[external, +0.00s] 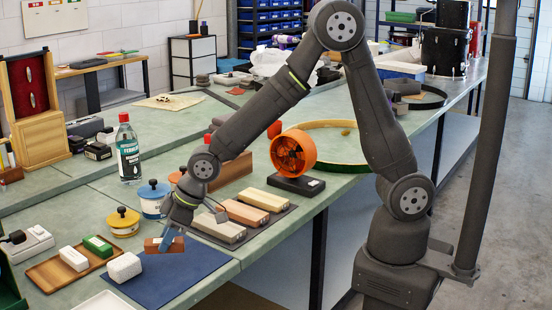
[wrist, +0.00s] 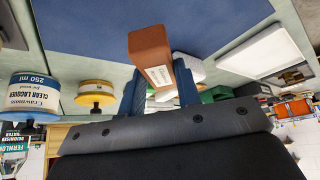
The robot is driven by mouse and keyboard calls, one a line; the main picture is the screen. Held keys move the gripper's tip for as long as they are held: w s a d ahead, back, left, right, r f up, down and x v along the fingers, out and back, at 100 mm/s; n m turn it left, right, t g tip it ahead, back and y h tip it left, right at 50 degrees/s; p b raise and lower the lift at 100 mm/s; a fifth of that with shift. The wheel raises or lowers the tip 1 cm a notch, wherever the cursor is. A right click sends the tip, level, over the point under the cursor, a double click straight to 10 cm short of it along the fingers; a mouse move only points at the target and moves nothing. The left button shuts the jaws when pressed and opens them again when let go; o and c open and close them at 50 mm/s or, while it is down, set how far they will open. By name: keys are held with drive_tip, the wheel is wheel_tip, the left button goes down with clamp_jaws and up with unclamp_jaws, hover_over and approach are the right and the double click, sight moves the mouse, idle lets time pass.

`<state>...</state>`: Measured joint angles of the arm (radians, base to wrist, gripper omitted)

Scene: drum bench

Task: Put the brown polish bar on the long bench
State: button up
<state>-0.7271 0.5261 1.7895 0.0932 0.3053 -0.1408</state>
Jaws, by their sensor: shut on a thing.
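The brown polish bar (external: 154,245) is between the blue fingers of my gripper (external: 168,240), over the blue mat (external: 190,268) at the bench's near end. In the wrist view the brown bar (wrist: 150,48), with a pale label on one end, is held between both fingers of my gripper (wrist: 158,82). The gripper is shut on it. I cannot tell exactly how far the bar is above the mat. The long green-topped bench (external: 258,170) runs from the front left to the back right.
A wooden tray (external: 47,277) with white and green bars lies left of the mat. Wooden blocks (external: 242,213) and an orange drum (external: 293,152) are to the right.

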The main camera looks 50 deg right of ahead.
sight(168, 252)
drive_tip(key=shift+a+f, duration=0.2)
drive_tip(key=shift+a, duration=0.05)
drive_tip(key=shift+f, duration=1.9)
drive_tip(key=shift+f, duration=0.1)
drive_tip(key=o, duration=1)
drive_tip(key=shift+s+r, duration=0.1)
drive_tip(key=shift+r, duration=0.2)
drive_tip(key=v, duration=1)
drive_tip(key=shift+o, duration=0.6)
drive_tip(key=shift+v, duration=0.8)
